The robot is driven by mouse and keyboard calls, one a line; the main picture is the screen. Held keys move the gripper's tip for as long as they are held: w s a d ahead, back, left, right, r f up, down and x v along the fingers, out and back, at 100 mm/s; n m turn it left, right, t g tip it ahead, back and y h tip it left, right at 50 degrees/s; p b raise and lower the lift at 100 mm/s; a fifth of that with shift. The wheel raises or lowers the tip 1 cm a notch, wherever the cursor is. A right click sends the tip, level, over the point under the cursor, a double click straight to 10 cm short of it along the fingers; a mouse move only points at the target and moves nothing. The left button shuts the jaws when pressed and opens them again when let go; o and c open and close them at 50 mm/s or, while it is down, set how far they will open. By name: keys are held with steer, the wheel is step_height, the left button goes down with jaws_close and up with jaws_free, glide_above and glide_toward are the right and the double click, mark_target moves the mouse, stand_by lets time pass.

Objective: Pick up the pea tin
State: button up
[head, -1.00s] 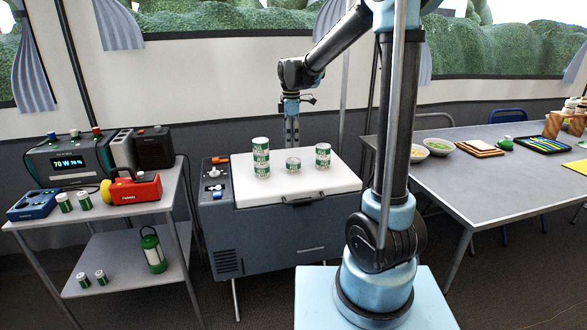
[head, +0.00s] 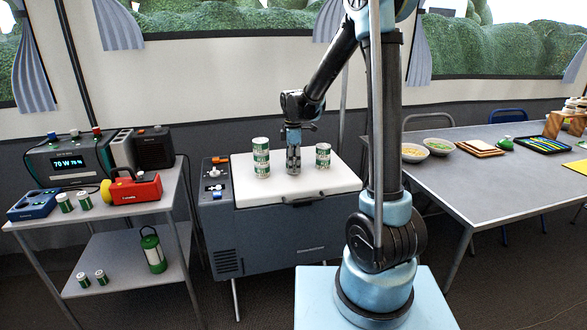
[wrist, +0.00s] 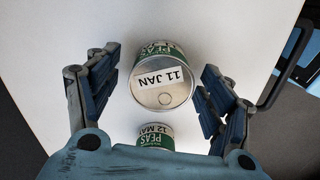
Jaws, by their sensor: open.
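In the wrist view a pea tin (wrist: 162,88) with a green-and-white label and "11 JAN" on its metal lid lies between the two spread fingers of my gripper (wrist: 161,82), with a gap on each side. Below it a second pea tin (wrist: 157,137) reads "12 MAY" and is partly cut off by my gripper's body. In the head view my gripper (head: 293,160) points down over the white lid (head: 285,192), between the left tin stack (head: 261,158) and right tin stack (head: 322,156).
The tin stacks stand close on both sides. The lid's front part is clear. Right is a table (head: 500,180) with bowls (head: 440,146) and bread.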

steer(key=shift+f, duration=0.1)
steer(key=c, duration=1.3)
steer(key=shift+o, duration=0.2)
